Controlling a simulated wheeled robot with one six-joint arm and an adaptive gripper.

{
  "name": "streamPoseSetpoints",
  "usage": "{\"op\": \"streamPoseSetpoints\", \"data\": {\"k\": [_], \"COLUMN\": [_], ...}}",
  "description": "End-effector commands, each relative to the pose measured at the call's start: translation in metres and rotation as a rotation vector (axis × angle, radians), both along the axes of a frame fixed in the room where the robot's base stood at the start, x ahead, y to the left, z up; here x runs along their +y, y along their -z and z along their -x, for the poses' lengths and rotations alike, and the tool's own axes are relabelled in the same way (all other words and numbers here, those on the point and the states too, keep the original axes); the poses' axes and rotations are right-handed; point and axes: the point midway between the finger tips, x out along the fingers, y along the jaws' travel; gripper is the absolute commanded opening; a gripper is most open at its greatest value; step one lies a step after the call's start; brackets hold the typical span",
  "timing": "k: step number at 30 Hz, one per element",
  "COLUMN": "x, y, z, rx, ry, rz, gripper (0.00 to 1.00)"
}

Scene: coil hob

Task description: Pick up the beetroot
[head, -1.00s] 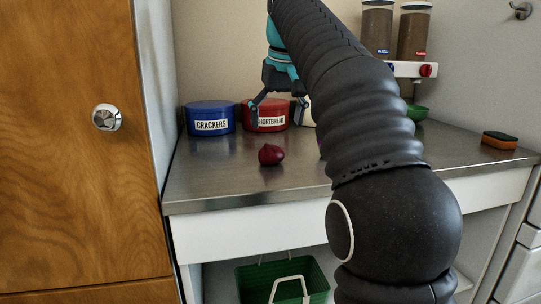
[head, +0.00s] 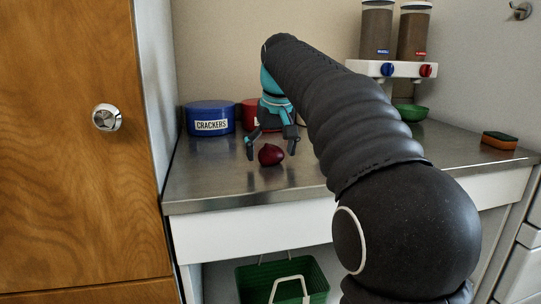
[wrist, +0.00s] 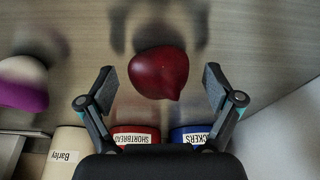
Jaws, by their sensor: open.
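The beetroot (head: 271,155) is dark red and round with a small pointed tip. It sits on the metal counter (head: 215,187) near its front left part. In the wrist view the beetroot (wrist: 158,73) lies between and a little beyond my two open fingers, apart from both. My gripper (head: 270,152) is open and empty, low over the counter with a finger on each side of the beetroot in the head view. It also shows in the wrist view (wrist: 157,88).
A blue CRACKERS tin (head: 211,118) and a red SHORTBREAD tin (wrist: 136,135) stand behind. A Barley container (wrist: 66,152) and a purple-and-white item (wrist: 24,84) show in the wrist view. A green bowl (head: 411,112) and a sponge (head: 499,140) are at right.

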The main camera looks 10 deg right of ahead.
Motion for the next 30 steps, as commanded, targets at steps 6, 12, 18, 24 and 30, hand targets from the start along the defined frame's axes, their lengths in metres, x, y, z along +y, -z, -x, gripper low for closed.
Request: {"op": "streamPoseSetpoints", "data": {"k": [6,12,18,24,30], "x": [0.000,0.000,0.000,0.000,0.000], "y": [0.000,-0.001,-0.001,-0.007,-0.028], "z": [0.000,0.000,0.000,0.000,-0.001], "rx": [0.000,0.000,0.000,-0.001,-0.002], "ry": [0.000,0.000,0.000,0.000,0.000], "rz": [0.000,0.000,0.000,0.000,0.000], "gripper": [0.61,0.23,0.23,0.23,0.23]}}
